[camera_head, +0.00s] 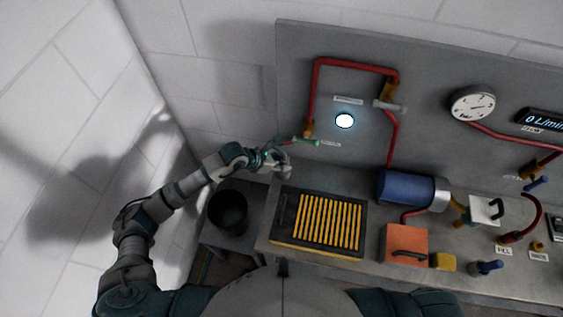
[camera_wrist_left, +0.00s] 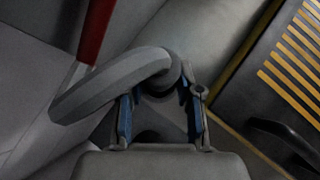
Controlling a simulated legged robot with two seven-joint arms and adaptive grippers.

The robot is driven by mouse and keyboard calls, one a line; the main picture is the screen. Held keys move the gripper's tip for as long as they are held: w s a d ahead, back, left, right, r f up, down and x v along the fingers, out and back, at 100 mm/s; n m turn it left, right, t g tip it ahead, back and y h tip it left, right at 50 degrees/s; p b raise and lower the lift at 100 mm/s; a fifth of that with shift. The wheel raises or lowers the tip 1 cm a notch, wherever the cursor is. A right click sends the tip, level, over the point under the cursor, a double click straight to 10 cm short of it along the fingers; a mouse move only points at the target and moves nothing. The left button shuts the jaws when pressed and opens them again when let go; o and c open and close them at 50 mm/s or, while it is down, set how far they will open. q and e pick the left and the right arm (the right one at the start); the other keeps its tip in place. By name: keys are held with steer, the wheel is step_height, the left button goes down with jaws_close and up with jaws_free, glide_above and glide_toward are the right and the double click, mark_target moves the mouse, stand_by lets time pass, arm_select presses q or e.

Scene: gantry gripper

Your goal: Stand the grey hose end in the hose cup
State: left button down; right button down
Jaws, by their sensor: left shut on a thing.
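My left gripper (camera_head: 275,160) is at the back left corner of the bench, below the green valve handle (camera_head: 306,141). In the left wrist view its two blue-padded fingers (camera_wrist_left: 162,98) are shut on the grey hose end. The tip of the hose end between the fingers is partly hidden. I cannot make out a hose cup for certain in either view. My right gripper is not in view.
A dark bin (camera_head: 228,211) stands left of the bench. A black tray with yellow slats (camera_head: 328,222) lies on the bench, also in the left wrist view (camera_wrist_left: 290,75). A blue cylinder (camera_head: 405,188) and an orange block (camera_head: 406,243) are further right. A wall panel (camera_head: 440,70) carries red pipes.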

arm_select(q)
steer(key=shift+a+f+b, duration=0.35)
steer(key=shift+f, duration=0.1)
steer(key=shift+f, duration=0.1)
steer(key=shift+s+f, duration=0.35)
steer(key=c, duration=1.1)
jaws_free()
steer(key=shift+a+f, duration=0.1)
steer(key=o, duration=0.4)
steer(key=shift+w, duration=0.2)
steer(key=shift+w+d, duration=0.15)
steer(key=shift+d, duration=0.05)
steer(key=shift+r, duration=0.25)
